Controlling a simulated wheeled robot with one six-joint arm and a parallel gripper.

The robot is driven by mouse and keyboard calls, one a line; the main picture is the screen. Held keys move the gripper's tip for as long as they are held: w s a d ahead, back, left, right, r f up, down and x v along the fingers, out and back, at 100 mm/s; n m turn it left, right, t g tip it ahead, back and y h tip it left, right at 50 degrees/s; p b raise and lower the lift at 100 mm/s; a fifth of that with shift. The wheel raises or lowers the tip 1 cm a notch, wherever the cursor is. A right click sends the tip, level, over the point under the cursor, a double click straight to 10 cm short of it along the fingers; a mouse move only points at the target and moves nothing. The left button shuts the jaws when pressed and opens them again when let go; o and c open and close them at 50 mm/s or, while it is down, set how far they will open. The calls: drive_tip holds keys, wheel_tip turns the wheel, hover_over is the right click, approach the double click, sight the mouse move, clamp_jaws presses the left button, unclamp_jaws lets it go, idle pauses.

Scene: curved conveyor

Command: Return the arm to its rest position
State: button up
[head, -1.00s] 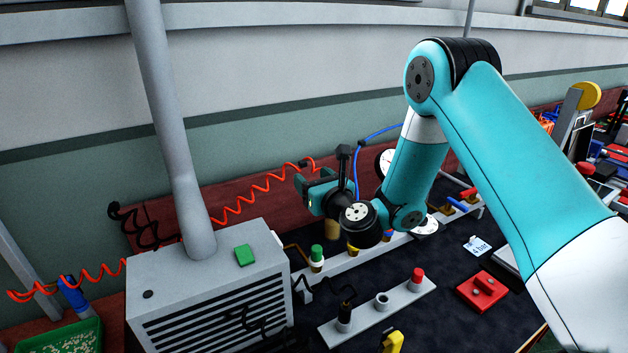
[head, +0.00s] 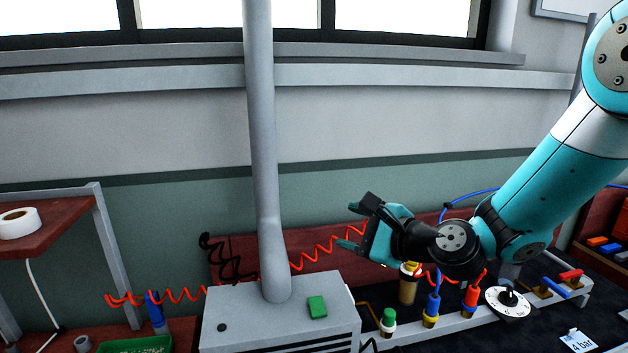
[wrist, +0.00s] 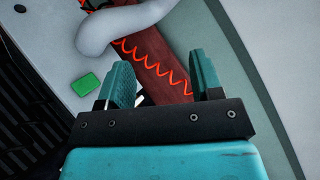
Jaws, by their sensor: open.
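My teal arm reaches in from the right in the head view. My gripper (head: 350,228) is above the bench's back strip, to the right of the grey pipe, with its fingers pointing left. In the wrist view my gripper (wrist: 163,85) shows two teal fingers spread wide apart with nothing between them. The red coiled hose (wrist: 150,62) shows beyond the fingers, and they do not visibly touch it.
A grey vented box (head: 260,310) with a green block (head: 317,307) and a vertical pipe (head: 262,150) stands left of the gripper. Below the arm are a fitting rail (head: 455,325) and a white dial (head: 508,302). A shelf with a tape roll (head: 18,222) is at far left.

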drive_tip(key=s+a+r+n+g+h, duration=0.15)
drive_tip(key=s+n+g, duration=0.55)
drive_tip(key=s+n, duration=0.8)
drive_tip(key=s+d+n+g+h, duration=0.4)
drive_tip(key=s+d+n, duration=0.4)
drive_tip(key=s, duration=0.5)
drive_tip(key=shift+s+r+n+h, duration=0.2)
drive_tip(key=shift+s+n+h, duration=0.1)
drive_tip(key=shift+n+h, duration=0.4)
